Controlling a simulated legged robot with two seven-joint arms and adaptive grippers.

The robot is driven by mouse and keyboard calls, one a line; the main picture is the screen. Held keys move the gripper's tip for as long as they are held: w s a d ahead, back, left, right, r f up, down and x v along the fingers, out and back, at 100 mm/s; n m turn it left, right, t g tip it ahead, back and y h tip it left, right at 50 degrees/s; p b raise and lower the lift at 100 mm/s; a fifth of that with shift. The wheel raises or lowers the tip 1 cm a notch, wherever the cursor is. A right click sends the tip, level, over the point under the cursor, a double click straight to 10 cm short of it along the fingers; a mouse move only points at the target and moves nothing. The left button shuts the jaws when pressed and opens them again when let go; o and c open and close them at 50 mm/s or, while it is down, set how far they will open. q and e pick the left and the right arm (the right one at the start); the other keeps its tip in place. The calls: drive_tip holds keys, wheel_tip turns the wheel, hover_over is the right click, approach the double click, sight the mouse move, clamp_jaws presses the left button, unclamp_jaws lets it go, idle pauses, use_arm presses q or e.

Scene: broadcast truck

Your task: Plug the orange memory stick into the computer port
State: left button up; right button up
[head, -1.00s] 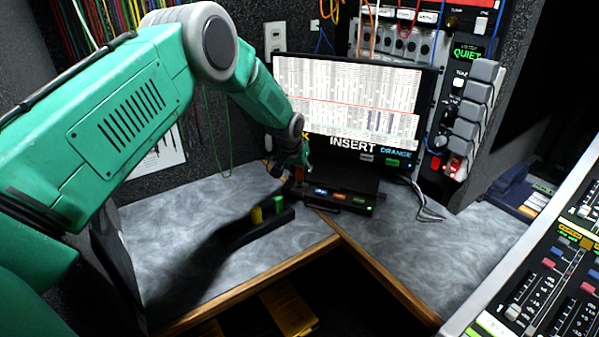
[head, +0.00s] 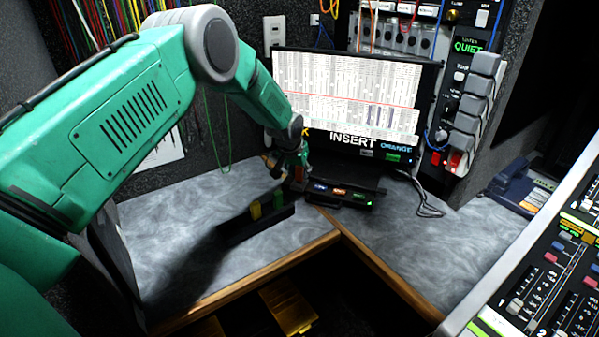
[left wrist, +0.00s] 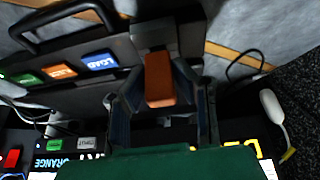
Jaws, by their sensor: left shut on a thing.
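The orange memory stick (left wrist: 159,80) is between the fingers of my left gripper (left wrist: 163,100), which is shut on it in the left wrist view. In the head view my left gripper (head: 290,172) is at the left end of the black computer unit (head: 349,203), below the monitor. The unit carries blue, orange and green labels; the blue one (left wrist: 98,62) reads LOAD. The port is not clearly visible, and I cannot tell whether the stick touches the unit. My right gripper is not in view.
A dark rack (head: 240,230) holds a yellow stick (head: 255,211) and a green stick (head: 279,200). The monitor (head: 346,100) shows INSERT and ORANGE. A white cable (head: 428,205) lies right of the unit. A mixing console (head: 545,270) is at lower right. The grey desk's left part is bare.

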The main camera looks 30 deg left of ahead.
use_arm(q)
drive_tip(key=shift+f, duration=0.35)
drive_tip(key=o, duration=0.9)
drive_tip(key=shift+o, duration=0.2)
drive_tip(key=shift+r, duration=0.15)
drive_tip(key=v, duration=1.1)
drive_tip(key=shift+s+r, duration=0.15)
drive_tip(key=shift+r, duration=0.1)
drive_tip(key=shift+f, duration=0.1)
